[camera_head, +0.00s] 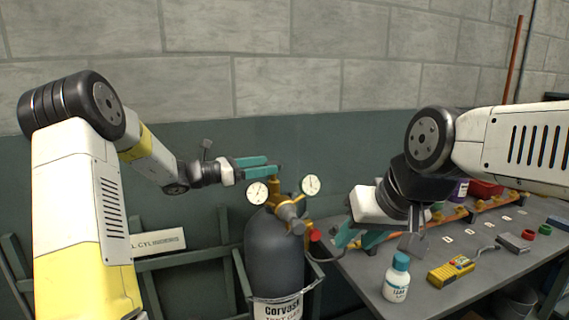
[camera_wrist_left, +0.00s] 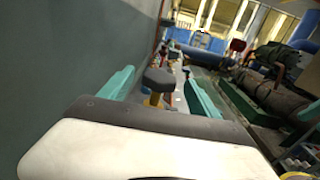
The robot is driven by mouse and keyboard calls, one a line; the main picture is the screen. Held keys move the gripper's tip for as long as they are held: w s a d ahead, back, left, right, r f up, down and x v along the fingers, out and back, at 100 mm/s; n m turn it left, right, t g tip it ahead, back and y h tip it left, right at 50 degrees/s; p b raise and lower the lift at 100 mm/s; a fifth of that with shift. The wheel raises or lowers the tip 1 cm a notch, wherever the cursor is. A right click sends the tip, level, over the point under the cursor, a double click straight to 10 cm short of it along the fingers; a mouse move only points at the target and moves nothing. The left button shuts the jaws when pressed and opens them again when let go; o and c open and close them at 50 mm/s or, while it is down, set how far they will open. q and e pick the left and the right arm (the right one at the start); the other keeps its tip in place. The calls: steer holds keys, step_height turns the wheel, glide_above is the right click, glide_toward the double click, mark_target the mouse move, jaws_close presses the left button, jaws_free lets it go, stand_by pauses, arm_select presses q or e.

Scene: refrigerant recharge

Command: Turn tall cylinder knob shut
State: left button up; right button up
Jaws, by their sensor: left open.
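The tall dark grey gas cylinder (camera_head: 272,250) stands upright at the middle of the head view, with a brass valve (camera_head: 275,190) on top. My left gripper (camera_head: 270,168) is at the valve's top, its teal fingers apart. In the left wrist view, the dark round knob (camera_wrist_left: 159,80) on its brass stem sits between the open fingers, with gaps visible on both sides. In the head view the fingers hide most of the knob. My right gripper (camera_head: 357,240) is at the table's near left edge, its teal fingers apart, with nothing visible between them.
Two gauges (camera_head: 257,193) (camera_head: 311,185) flank the valve close below my left fingers. A regulator with a red part (camera_head: 315,235) and a dark hose face right. The grey table (camera_head: 440,300) holds a white bottle (camera_head: 397,280), a yellow meter (camera_head: 451,271) and a manifold. A wall stands behind.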

arm_select(q)
steer(key=x, duration=0.6)
steer(key=shift+c, duration=0.4)
steer(key=c, duration=1.3)
